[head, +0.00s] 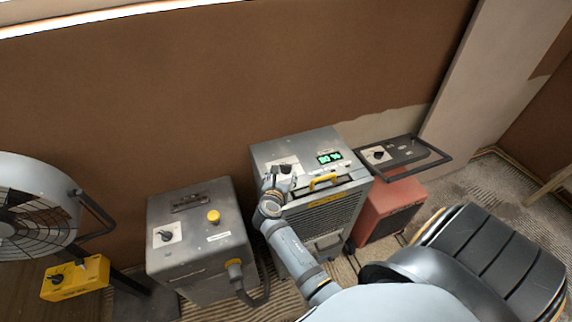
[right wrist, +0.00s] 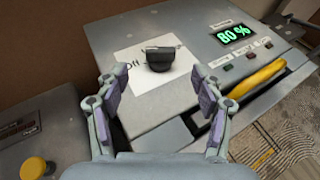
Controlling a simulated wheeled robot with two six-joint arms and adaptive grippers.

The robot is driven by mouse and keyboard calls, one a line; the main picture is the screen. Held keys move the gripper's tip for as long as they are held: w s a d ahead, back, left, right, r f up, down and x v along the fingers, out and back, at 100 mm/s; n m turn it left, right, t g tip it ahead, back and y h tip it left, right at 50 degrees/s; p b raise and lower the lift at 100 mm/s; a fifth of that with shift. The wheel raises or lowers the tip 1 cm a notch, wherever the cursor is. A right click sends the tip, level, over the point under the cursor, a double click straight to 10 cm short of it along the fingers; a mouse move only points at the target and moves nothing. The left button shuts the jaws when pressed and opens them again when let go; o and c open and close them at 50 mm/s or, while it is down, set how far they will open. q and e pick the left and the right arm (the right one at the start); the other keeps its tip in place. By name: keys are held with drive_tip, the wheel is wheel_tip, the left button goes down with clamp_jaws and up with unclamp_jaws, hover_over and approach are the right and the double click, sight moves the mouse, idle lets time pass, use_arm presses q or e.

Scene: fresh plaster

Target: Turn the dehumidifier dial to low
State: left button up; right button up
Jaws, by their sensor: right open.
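The dehumidifier (head: 262,150) is the grey metal cabinet in the middle of the head view, with a green-lit display (head: 329,157) and a yellow handle. In the right wrist view its display (right wrist: 233,34) reads 80 %. Its black dial (right wrist: 160,58) sits on a white label plate on the top; the lettering beside it is only partly legible, and I cannot tell its setting. My right gripper (head: 277,181) is over the top of the dehumidifier by the dial. In the right wrist view its open, empty fingers (right wrist: 156,82) straddle the dial's line, apart from it. My left gripper is out of view.
A grey box (head: 195,262) with its own knob and a yellow button stands left of the dehumidifier. A fan (head: 38,185) with a yellow control box is further left. A red unit (head: 392,206) with a knob and black handle stands right. A brown wall is behind.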

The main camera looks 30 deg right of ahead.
sight(285, 164)
drive_tip(key=x, duration=0.9)
drive_tip(key=shift+w+d+f, duration=0.1)
drive_tip(key=shift+d, duration=0.15)
drive_tip(key=c, duration=1.2)
drive_tip(key=shift+w+f+m+g+h+b, duration=0.1)
drive_tip(key=shift+f+m+g+h+b, duration=0.1)
drive_tip(key=shift+m+g+h+b, duration=1)
drive_tip(key=m+g+b, duration=0.4)
drive_tip(key=g+b, duration=0.1)
drive_tip(key=b, duration=0.2)
drive_tip(key=m+g+h+b, duration=0.1)
drive_tip(key=m+g+b, duration=0.4)
drive_tip(key=b, duration=0.1)
drive_tip(key=shift+s+h+b, duration=0.2)
drive_tip(key=shift+h+b, duration=0.1)
drive_tip(key=shift+b, duration=0.05)
drive_tip(key=shift+r+m+g+b, duration=0.15)
drive_tip(key=shift+m+g+b, duration=0.15)
drive_tip(key=shift+g+b, duration=0.1)
